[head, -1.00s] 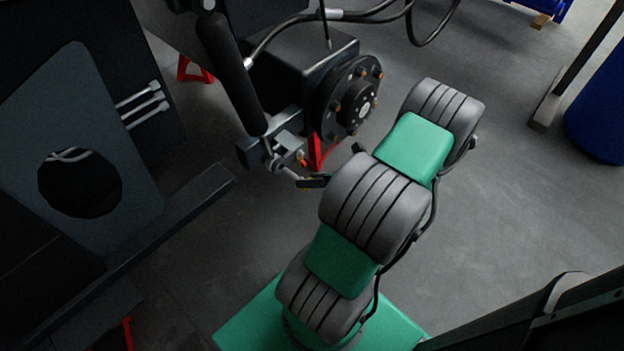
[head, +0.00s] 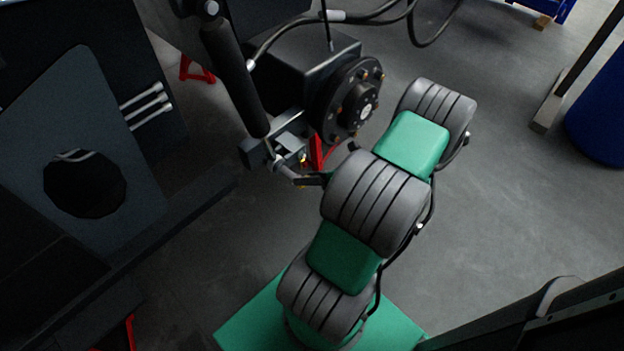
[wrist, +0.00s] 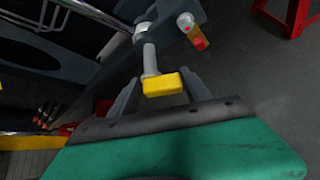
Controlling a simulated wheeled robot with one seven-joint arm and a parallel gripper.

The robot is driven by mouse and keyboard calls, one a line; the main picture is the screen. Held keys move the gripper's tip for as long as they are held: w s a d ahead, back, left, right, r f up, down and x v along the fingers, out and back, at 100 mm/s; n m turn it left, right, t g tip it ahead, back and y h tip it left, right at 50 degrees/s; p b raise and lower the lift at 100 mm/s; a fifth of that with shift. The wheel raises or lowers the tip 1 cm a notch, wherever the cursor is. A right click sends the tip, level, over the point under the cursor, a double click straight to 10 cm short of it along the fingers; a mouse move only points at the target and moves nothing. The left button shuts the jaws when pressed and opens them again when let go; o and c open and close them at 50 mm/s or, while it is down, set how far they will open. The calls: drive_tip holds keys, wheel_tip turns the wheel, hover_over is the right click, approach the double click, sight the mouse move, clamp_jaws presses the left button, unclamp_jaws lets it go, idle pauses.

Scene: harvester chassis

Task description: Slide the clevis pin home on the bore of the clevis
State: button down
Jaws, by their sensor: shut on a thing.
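The clevis pin (wrist: 151,60) has a grey shaft and a yellow block-like head (wrist: 162,85). In the wrist view my gripper (wrist: 160,92) has its dark fingers on either side of the yellow head, shut on it. The shaft points away from my gripper toward the clevis (wrist: 144,28), and its far end meets a pale collar there. I cannot tell how deep the pin sits in the bore. In the head view the clevis (head: 288,147) is at the lower end of a black cylinder, and my gripper (head: 306,180) is just below it; the pin is mostly hidden.
A red-tipped fitting (wrist: 197,40) sticks out close to the right of the pin. The wheel hub (head: 356,102) and a red stand (head: 318,152) are close beside the clevis. A dark panel with a round hole (head: 84,184) stands at left. Open floor lies at right.

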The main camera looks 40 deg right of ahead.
drive_tip(key=shift+w, duration=2.9)
drive_tip(key=shift+c, duration=2.1)
unclamp_jaws()
drive_tip(key=shift+d, duration=0.15)
drive_tip(key=p+v, duration=0.2)
drive_tip(key=v, duration=0.5)
drive_tip(key=shift+s+r, duration=0.2)
drive_tip(key=shift+s, duration=0.05)
drive_tip(key=shift+a, duration=0.2)
